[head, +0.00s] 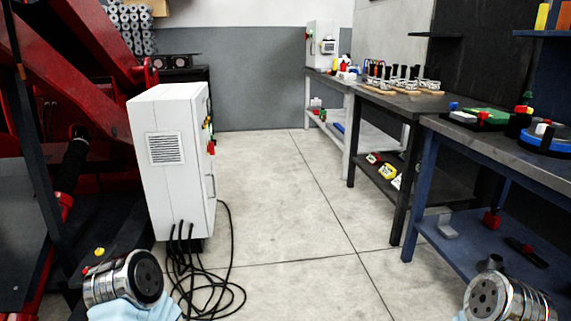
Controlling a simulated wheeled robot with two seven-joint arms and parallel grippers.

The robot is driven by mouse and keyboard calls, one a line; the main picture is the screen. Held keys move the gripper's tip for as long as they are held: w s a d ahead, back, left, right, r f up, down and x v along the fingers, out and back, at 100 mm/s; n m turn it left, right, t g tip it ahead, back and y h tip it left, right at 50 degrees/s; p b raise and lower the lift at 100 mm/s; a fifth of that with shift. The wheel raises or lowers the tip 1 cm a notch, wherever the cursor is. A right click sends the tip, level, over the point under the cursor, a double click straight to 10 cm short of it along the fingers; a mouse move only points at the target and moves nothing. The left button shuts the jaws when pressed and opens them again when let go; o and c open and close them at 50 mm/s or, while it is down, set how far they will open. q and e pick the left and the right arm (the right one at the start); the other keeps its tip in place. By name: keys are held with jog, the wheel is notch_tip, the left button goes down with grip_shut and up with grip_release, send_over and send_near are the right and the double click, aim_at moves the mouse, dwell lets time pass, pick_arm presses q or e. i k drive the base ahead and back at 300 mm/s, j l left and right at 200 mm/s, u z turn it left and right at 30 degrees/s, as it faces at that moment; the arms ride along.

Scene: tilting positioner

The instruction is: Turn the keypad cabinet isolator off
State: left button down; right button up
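A tall white cabinet (172,155) stands on the floor at left centre, with a vent grille on the side facing me. Its right face is seen at a steep angle. Small red, yellow and green controls (211,146) stick out there; I cannot tell the isolator's position. A smaller white cabinet (319,42) stands on the far bench. It carries a small dark-and-light panel (328,46), too small to tell whether it is a keypad. Parts of both my arms show at the bottom corners, but neither gripper is in view.
Black cables (205,275) lie looped on the floor by the near cabinet. Red machinery (70,50) fills the left. A grey bench (340,80), a dark bench (400,104) and a blue bench (485,140) line the right. The middle floor is clear.

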aim_at(211, 149)
jog(key=i+l+u, duration=0.35)
jog(key=i+u, duration=0.15)
jog(key=i, duration=0.2)
jog(key=i+l+u, duration=0.6)
jog(key=i+l, duration=1.2)
jog(key=i, duration=0.15)
